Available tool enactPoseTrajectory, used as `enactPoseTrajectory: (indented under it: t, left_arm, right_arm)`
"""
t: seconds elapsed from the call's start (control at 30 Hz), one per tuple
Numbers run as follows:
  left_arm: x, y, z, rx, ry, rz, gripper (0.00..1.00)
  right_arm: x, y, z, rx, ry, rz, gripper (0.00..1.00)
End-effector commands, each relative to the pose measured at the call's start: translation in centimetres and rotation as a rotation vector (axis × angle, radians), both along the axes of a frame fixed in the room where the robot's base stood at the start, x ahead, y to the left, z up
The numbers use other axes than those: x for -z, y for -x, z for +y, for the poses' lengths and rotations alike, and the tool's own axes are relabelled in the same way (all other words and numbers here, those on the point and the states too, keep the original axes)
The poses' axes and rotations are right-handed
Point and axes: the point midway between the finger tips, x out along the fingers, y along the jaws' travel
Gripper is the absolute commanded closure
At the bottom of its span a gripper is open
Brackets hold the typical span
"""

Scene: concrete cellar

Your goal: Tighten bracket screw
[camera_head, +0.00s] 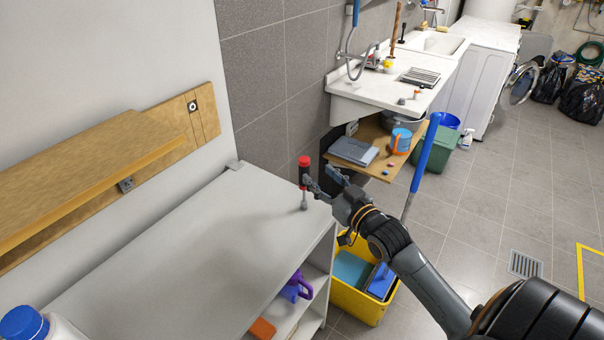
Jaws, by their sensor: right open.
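A screwdriver (304,168) with a red and black handle stands upright in a small grey holder near the right end of the white cabinet top (180,245). My right gripper (321,179) is open, with its fingers at the handle's right side. I cannot tell whether a finger touches it. A wooden shelf (80,185) is mounted on a wooden board (205,112) along the wall. A small dark metal bracket (126,184) sits under the shelf's front edge. Its screw is too small to make out. My left gripper is not in view.
A white bottle with a blue cap (24,323) stands at the cabinet's near left. Below the cabinet's right end is a yellow bucket (364,302), with a blue-handled mop (425,152) nearby. A sink counter (385,85) stands behind. The cabinet top's middle is clear.

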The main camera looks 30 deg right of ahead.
Motion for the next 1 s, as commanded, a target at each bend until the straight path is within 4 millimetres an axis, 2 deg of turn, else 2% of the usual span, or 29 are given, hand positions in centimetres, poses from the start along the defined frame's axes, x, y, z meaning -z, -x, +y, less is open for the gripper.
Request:
enactPoseTrajectory:
  t: [0.1, 0.33, 0.6, 0.93, 1.0]
  left_arm:
    - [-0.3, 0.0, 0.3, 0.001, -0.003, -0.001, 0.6]
    - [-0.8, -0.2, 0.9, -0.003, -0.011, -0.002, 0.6]
    - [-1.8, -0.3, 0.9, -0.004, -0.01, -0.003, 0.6]
    - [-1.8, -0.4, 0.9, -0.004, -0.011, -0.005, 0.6]
    - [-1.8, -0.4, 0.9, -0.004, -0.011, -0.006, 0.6]
  right_arm:
    - [0.0, -1.6, 0.0, 0.001, 0.0, 0.0, 0.48]
    - [0.1, -3.1, 0.0, 0.001, -0.001, 0.0, 0.48]
    - [0.6, -6.8, 0.2, 0.0, -0.001, 0.0, 0.48]
    - [0.8, -7.5, 0.2, 0.0, 0.0, 0.001, 0.48]
    - [0.8, -7.5, 0.2, 0.0, 0.0, 0.001, 0.63]
